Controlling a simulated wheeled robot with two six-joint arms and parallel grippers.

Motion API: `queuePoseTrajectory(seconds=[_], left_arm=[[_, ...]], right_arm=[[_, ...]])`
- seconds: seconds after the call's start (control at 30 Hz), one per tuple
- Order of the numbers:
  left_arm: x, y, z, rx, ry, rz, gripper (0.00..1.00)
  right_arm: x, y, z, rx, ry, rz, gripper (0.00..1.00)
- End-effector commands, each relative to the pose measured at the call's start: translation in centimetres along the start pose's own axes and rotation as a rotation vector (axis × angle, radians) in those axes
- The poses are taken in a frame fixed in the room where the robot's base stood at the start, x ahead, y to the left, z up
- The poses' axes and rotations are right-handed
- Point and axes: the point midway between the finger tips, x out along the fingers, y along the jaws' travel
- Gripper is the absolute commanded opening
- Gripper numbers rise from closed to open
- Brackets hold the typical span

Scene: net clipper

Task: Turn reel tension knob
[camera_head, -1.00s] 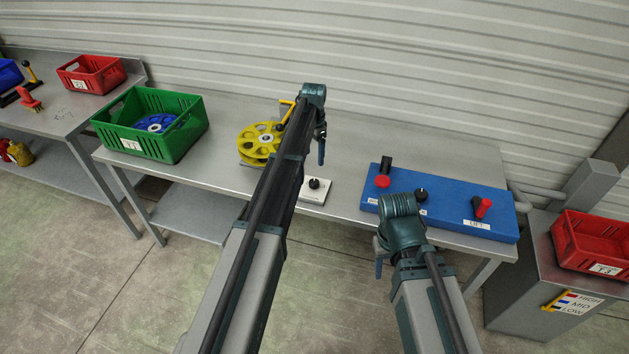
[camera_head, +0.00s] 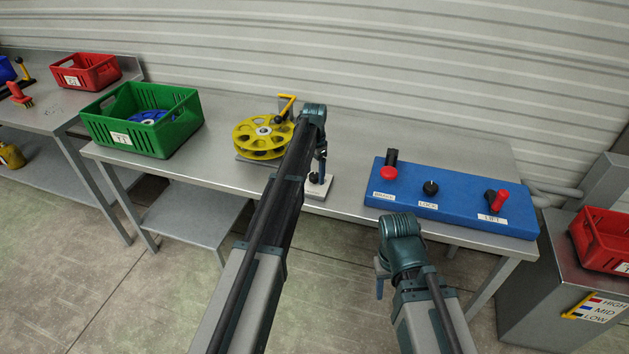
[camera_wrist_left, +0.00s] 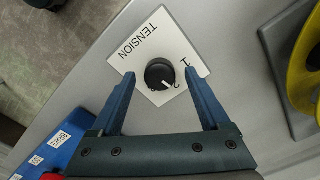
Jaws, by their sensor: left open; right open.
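The tension knob (camera_wrist_left: 159,73) is a round black knob on a white plate (camera_wrist_left: 140,45) marked TENSION, with numbers beside it. Its white pointer mark faces the numbered side, near the 2. My left gripper (camera_head: 321,170) is over the plate. In the left wrist view its two blue fingers stand open on either side of the knob, with gaps on both sides. In the head view the plate shows under this gripper, and the arm partly covers it. The yellow reel (camera_head: 262,138) with its crank stands left of the plate. My right gripper (camera_head: 381,278) is open and empty, in front of the table.
A blue control panel (camera_head: 450,198) with a black knob and red-topped controls lies to the right on the table. A green crate (camera_head: 170,140) holding a blue reel stands at the left. Red crates (camera_head: 88,72) sit at both far sides. A corrugated wall closes the back.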

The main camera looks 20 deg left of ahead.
Motion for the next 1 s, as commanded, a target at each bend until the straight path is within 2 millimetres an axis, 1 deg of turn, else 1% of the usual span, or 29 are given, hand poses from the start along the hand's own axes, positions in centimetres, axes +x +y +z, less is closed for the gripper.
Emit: queuePoseTrajectory(seconds=[0.03,0.3,0.33,0.47,0.5,0.57,0.6,0.67,0.7,0.77,1.0], left_arm=[[0.49,0.0,0.0,0.0,0.0,0.0,0.79],[0.4,0.0,0.01,0.0,0.0,0.0,0.79],[0.4,0.0,0.0,0.0,0.0,0.0,0.77],[0.4,0.0,0.0,0.0,0.0,0.0,0.54],[0.4,0.0,0.0,0.0,0.0,0.0,0.47],[0.41,0.0,0.0,0.0,0.0,0.0,0.36],[0.41,0.0,0.0,0.0,0.0,0.0,0.29],[0.41,0.0,0.0,0.0,0.0,0.0,0.18],[0.41,0.0,0.0,0.0,0.0,0.0,0.11],[0.41,0.0,0.0,0.0,0.0,0.0,0.0],[0.41,-0.01,0.0,-0.017,0.0,0.0,0.0]], right_arm=[[0.49,-0.05,-0.03,0.0,0.0,0.0,0.5],[0.4,-0.04,-0.02,0.0,0.0,0.0,0.5],[0.4,-0.04,-0.02,0.0,0.0,0.0,0.5],[0.4,-0.04,-0.02,0.0,0.0,0.0,0.5],[0.4,-0.04,-0.02,0.0,0.0,0.0,0.5],[0.4,-0.04,-0.02,0.0,0.0,0.0,0.5],[0.4,-0.04,-0.02,0.0,0.0,0.0,0.5],[0.41,-0.04,-0.02,0.0,0.0,0.0,0.5],[0.41,-0.04,-0.02,0.0,0.0,0.0,0.5],[0.41,-0.04,-0.02,0.0,0.0,0.0,0.5],[0.41,-0.04,-0.02,0.0,0.0,0.0,0.5]])
